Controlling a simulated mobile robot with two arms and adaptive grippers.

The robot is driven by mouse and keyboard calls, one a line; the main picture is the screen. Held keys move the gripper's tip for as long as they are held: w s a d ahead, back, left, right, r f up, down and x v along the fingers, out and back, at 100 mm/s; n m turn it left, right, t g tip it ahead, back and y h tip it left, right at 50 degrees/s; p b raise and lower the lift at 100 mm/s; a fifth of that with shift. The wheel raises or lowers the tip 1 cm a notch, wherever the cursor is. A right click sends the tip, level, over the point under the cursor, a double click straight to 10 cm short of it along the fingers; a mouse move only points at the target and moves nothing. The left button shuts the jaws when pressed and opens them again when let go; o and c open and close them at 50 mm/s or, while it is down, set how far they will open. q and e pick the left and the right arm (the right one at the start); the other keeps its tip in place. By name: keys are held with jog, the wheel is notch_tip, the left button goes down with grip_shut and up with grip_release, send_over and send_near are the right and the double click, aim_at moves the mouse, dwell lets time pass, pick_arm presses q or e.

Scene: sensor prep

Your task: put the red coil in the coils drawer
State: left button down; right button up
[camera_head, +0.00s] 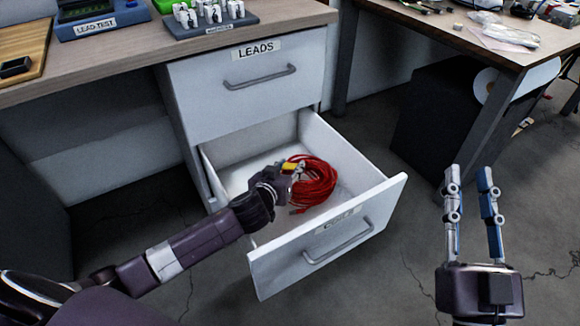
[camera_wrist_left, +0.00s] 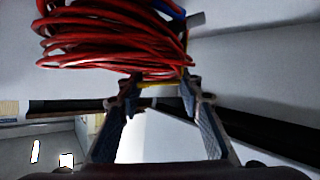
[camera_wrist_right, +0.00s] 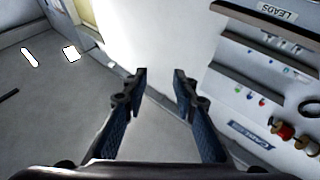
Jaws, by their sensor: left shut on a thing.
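The red coil (camera_head: 317,183) is a bundle of looped red cable inside the open lower drawer (camera_head: 262,270), whose front label is too blurred to read surely. My left gripper (camera_head: 288,172) reaches over the drawer's left side and is shut on the coil near a yellow part. In the left wrist view the coil (camera_wrist_left: 110,40) fills the top, at the fingertips (camera_wrist_left: 160,85). I cannot tell whether the coil touches the drawer floor. My right gripper (camera_head: 472,190) is open and empty, to the right of the drawer.
The upper drawer labelled LEADS (camera_head: 250,95) is shut above the open one. On the desk (camera_head: 150,58) are a blue LEAD TEST box (camera_head: 98,20) and a rack of small parts (camera_head: 210,18). A second table (camera_head: 455,35) with clutter stands at right. Floor in front is clear.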

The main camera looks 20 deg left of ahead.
pick_arm(q)
jog(key=shift+f, duration=0.45)
jog(key=c, duration=1.4)
grip_release()
jog(key=shift+o, duration=0.2)
pick_arm(e)
jog(key=r, duration=0.1)
jog(key=s+r+t, duration=0.1)
jog(key=shift+s+r+t, duration=0.2)
jog(key=shift+r+t, duration=0.1)
pick_arm(q)
jog(key=shift+r, duration=0.1)
jog(key=shift+s+r+p, duration=0.5)
jog(key=shift+s+r, duration=0.4)
jog(key=shift+s, duration=0.1)
jog(key=p+v, duration=0.1)
jog(key=v, duration=0.4)
jog(key=shift+s, duration=0.2)
pick_arm(e)
notch_tip(320, 180, down, 15)
jog(key=w+d+g+h, duration=0.1)
jog(key=w+g+h, duration=0.1)
jog(key=g, duration=0.6)
jog(key=shift+w+d+f, duration=0.15)
jog(key=shift+w+d, duration=0.05)
pick_arm(q)
jog(key=shift+p, duration=0.3)
